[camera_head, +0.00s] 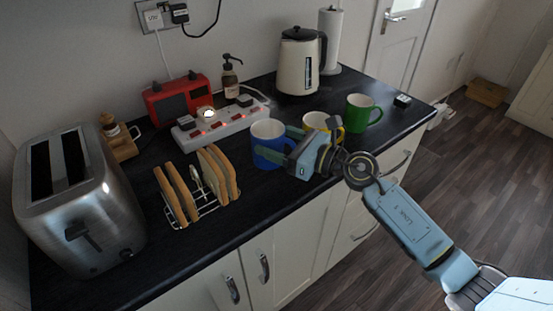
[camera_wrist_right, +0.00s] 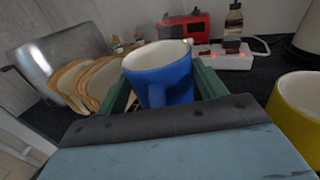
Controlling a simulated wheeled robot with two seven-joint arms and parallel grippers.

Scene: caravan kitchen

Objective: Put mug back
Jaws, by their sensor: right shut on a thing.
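A blue mug (camera_head: 268,150) with a white inside is near the middle of the dark worktop. My right gripper (camera_head: 281,146) reaches it from the right and is shut on it; in the right wrist view the blue mug (camera_wrist_right: 160,75) sits between the green fingers. I cannot tell whether the mug's base touches the worktop. A yellow mug (camera_head: 310,121) stands just behind my right gripper, partly hidden by it, and a green mug (camera_head: 361,114) stands further right. The yellow mug (camera_wrist_right: 300,110) also shows at the right of the wrist view. My left gripper is not in view.
A toast rack with bread slices (camera_head: 218,177) is close to the left of the blue mug. A steel toaster (camera_head: 75,200) fills the left end. A white power strip (camera_head: 220,122) lies behind, with a red radio (camera_head: 177,99). A kettle (camera_head: 299,65) stands at the back right.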

